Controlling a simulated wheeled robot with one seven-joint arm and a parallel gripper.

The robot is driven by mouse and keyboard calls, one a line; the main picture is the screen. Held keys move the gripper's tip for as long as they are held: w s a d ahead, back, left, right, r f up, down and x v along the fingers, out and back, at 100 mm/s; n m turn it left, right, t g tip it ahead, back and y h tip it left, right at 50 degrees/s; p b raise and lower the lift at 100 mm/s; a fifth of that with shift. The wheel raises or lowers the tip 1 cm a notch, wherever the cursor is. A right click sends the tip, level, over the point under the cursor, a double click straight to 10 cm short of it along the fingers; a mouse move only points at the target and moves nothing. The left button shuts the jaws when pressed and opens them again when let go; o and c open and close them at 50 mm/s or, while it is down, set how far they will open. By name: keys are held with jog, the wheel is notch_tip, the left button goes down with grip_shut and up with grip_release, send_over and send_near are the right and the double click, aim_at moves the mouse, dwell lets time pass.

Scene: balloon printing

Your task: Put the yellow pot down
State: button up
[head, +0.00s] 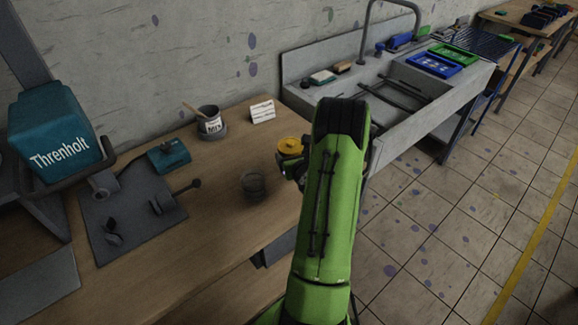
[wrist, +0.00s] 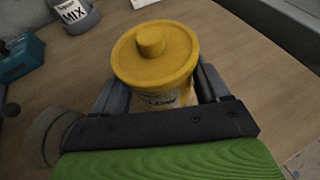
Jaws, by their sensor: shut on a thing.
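The yellow pot (wrist: 155,60) has a round yellow lid with a knob and a pale label whose lettering is partly hidden. My gripper (wrist: 158,92) is shut on it, with one finger on each side of the body. In the head view the yellow pot (head: 291,146) shows at the right part of the wooden table (head: 225,225), mostly hidden by my green arm. The pot looks upright. I cannot tell whether its base touches the table.
A clear glass (head: 253,184) stands left of the pot. Behind are a grey MIX pot (head: 211,124) with a stick and a white card (head: 262,111). A teal device (head: 168,156) and a grey mat (head: 130,222) lie left. A sink (head: 400,90) is beyond the table.

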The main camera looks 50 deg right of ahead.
jog(key=shift+f+b, duration=0.65)
jog(key=shift+f, duration=1.2)
jog(key=o, duration=1.1)
jog(key=shift+r, duration=0.1)
